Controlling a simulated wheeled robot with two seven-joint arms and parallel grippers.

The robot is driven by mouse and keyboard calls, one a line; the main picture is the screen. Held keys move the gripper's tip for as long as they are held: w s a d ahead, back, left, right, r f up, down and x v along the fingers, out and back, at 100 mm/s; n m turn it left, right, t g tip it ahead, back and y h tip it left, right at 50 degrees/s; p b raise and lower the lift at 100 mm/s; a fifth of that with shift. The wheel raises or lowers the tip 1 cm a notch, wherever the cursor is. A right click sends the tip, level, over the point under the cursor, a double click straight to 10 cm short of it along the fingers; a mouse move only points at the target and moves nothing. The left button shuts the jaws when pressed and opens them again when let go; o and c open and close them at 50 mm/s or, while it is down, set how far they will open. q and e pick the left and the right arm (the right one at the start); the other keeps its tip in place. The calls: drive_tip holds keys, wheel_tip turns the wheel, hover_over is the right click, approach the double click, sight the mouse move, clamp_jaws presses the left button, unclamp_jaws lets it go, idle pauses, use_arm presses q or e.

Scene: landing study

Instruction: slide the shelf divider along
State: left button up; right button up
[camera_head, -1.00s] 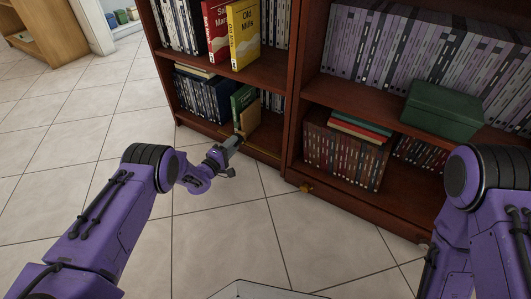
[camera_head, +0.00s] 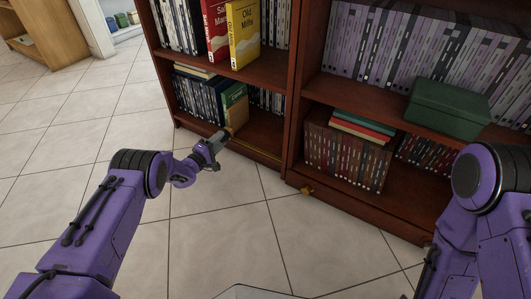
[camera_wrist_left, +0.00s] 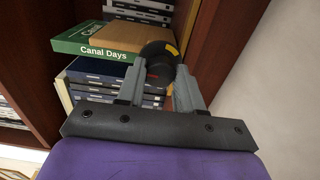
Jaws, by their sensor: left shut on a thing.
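The shelf divider, a tan upright board (camera_head: 238,116), stands on the lower shelf of the left bookcase, beside a green book (camera_head: 233,94). In the left wrist view the tan board (camera_wrist_left: 118,37) lies against the green book "Canal Days" (camera_wrist_left: 92,42). A black knob with a yellow mark (camera_wrist_left: 158,56) shows between the fingers in front of the board. My left gripper (camera_head: 222,136) is at the shelf's front edge, shut on this knob. How the knob joins the board is hidden. My right arm shows at the right, but its gripper is out of view.
A row of dark books (camera_head: 196,96) stands left of the green book. A brass strip (camera_head: 255,151) runs along the shelf front. The tiled floor (camera_head: 215,225) in front is clear.

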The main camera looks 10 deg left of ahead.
use_arm(q)
drive_tip(key=shift+w+a, duration=0.3)
drive_tip(key=shift+a, duration=0.5)
drive_tip(key=shift+w+a, duration=0.3)
drive_tip(key=shift+a, duration=0.5)
drive_tip(key=o, duration=1)
use_arm(e)
drive_tip(key=shift+r+p, duration=2.1)
use_arm(q)
drive_tip(key=v, duration=0.5)
use_arm(e)
drive_tip(key=shift+r, duration=0.1)
